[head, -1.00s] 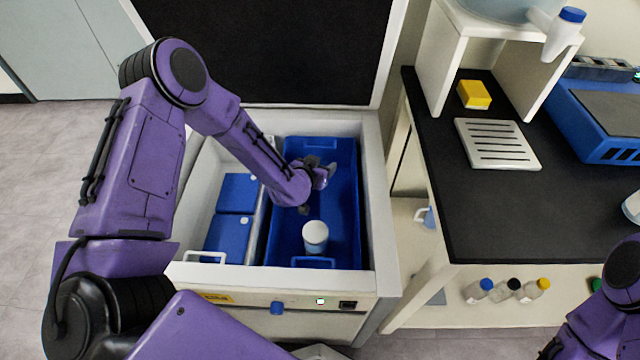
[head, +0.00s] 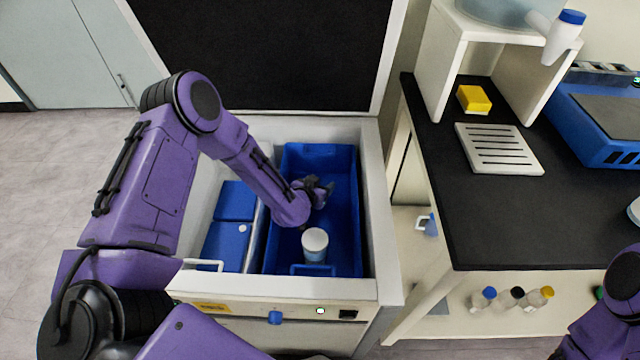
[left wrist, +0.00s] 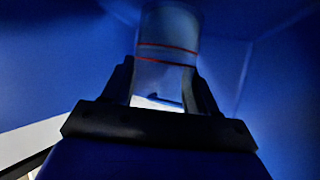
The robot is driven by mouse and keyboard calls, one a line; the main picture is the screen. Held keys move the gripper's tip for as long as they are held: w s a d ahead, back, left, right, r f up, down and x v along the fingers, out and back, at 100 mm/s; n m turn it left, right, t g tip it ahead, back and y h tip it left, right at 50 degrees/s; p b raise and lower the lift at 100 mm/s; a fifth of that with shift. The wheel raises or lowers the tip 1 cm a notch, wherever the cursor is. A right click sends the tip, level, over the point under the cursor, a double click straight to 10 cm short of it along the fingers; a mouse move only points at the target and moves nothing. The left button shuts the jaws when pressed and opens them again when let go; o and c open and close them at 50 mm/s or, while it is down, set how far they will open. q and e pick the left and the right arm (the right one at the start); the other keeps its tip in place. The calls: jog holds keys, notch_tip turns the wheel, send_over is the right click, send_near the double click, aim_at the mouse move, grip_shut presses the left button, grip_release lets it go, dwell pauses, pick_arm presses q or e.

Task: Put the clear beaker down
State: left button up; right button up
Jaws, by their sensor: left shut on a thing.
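In the left wrist view, my left gripper (left wrist: 165,100) is shut on the clear beaker (left wrist: 168,50), a see-through vessel with two red lines around it. In the head view, my left gripper (head: 322,190) is down inside the blue bin (head: 345,160) of the open white chest. The beaker is hard to make out there behind the gripper, and I cannot tell whether its base touches the bin floor. My right arm shows at the lower right edge; its gripper is out of the picture.
A white-topped cup (head: 315,240) stands in the bin, nearer the front than my left gripper. Blue boxes (head: 225,240) fill the chest's left side. The chest's rim (head: 385,230) surrounds the bin. A black-topped bench (head: 480,220) stands at the right.

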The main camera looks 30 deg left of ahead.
pick_arm(q)
jog(key=o, duration=1.1)
jog(key=shift+r+p, duration=0.7)
jog(key=shift+r, duration=0.15)
jog(key=v, duration=1.1)
jog(key=shift+s, duration=0.45)
